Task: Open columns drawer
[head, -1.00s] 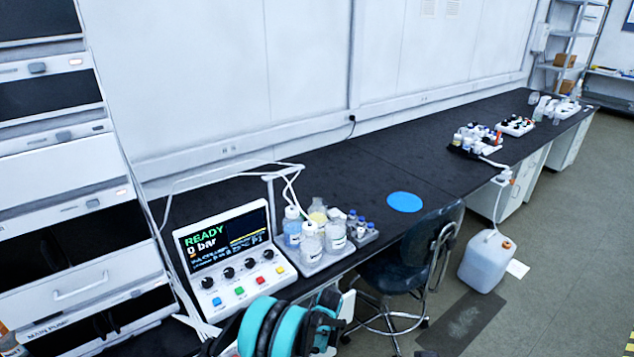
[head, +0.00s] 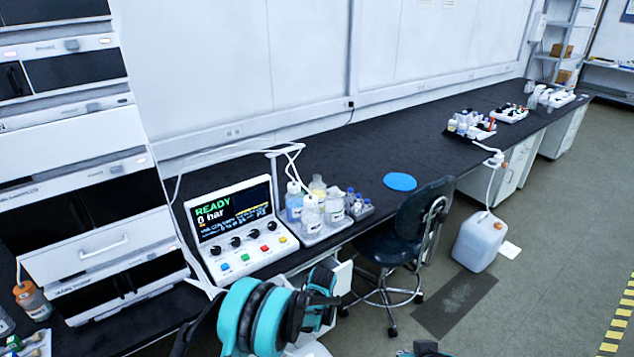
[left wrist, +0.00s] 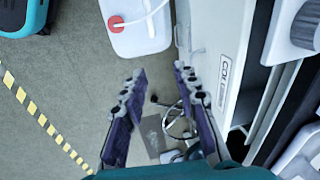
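A white front panel (left wrist: 222,70) with a label reading "COL" shows in the left wrist view, right of my fingers. In the head view, a white cabinet part (head: 343,284) shows below the bench edge, mostly hidden by my left arm. My left gripper (left wrist: 158,72) is open and empty, its two fingers apart beside the panel, with floor visible between them. In the head view my left gripper (head: 322,300) is dark and partly hidden by its own teal wrist. My right gripper is not clearly visible in these views.
A dark chair (head: 405,235) stands right of my left gripper at the bench. A white control box (head: 240,230) and a bottle tray (head: 325,232) sit on the bench above. A white jerrycan (head: 480,242) stands on the floor. Open floor lies to the right.

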